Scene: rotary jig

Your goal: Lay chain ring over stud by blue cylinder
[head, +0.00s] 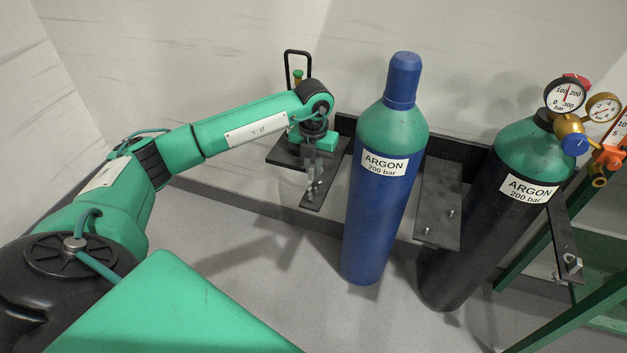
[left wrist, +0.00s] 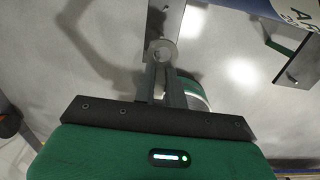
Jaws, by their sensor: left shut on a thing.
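The blue cylinder (head: 375,215) with a green shoulder and an ARGON label stands upright in the middle of the head view. Its edge and label (left wrist: 298,12) show at the top right of the left wrist view. My left gripper (head: 312,188) points down over the dark bracket plate (head: 318,202) left of this cylinder. In the left wrist view the fingers (left wrist: 164,66) are shut on a pale grey ring (left wrist: 163,48), which overlaps the end of a plate (left wrist: 166,22). I cannot tell whether the ring touches the plate or a stud. My right gripper is not in view.
Another plate (head: 438,205) with small studs sits right of the blue cylinder. A black cylinder (head: 485,225) with gauges (head: 567,95) stands further right, beside green frame bars (head: 560,320). A black handle (head: 297,53) stands behind my left gripper. Open floor lies in front.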

